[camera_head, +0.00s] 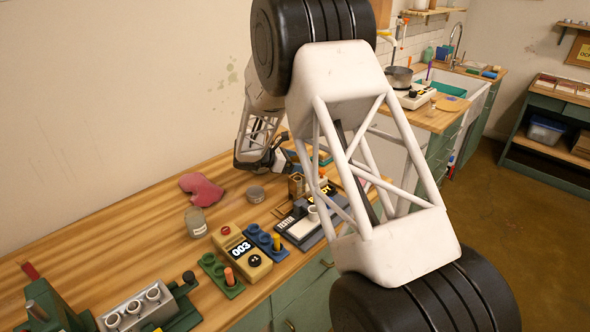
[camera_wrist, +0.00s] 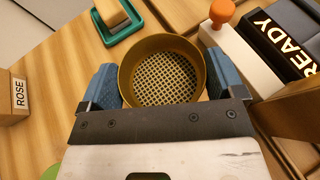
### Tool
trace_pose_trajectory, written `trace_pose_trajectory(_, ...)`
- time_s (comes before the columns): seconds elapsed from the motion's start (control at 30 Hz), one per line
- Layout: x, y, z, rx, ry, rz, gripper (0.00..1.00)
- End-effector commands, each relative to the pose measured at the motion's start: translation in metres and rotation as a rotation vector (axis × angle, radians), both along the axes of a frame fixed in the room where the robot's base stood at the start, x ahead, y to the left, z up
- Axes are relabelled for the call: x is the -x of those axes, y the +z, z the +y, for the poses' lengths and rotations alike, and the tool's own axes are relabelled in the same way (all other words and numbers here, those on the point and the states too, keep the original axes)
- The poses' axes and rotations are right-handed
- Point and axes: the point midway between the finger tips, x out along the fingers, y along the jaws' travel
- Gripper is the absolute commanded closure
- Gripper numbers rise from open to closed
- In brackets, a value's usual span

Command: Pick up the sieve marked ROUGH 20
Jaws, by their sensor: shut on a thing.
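In the wrist view a round brass-coloured sieve (camera_wrist: 165,80) with a coarse mesh sits between the two blue fingers of my gripper (camera_wrist: 160,90). The fingers touch its rim on the left and right, so my gripper is shut on it. No marking on the sieve is readable here. Whether it is clear of the wooden surface below cannot be told. In the head view my arm covers much of the scene, and my gripper (camera_head: 265,160) shows small near the wall side of the table; the sieve cannot be made out there.

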Motion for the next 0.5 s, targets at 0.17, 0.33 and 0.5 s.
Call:
trace_pose_trajectory(0.17, 0.0, 0.029, 0.0, -0.001, -0.001, -0.003, 0.38)
trace_pose_trajectory(0.33, 0.0, 0.051, 0.0, -0.001, -0.001, -0.002, 0.38)
trace_pose_trajectory(0.5, 0.0, 0.063, 0.0, -0.001, 0.0, 0.0, 0.38)
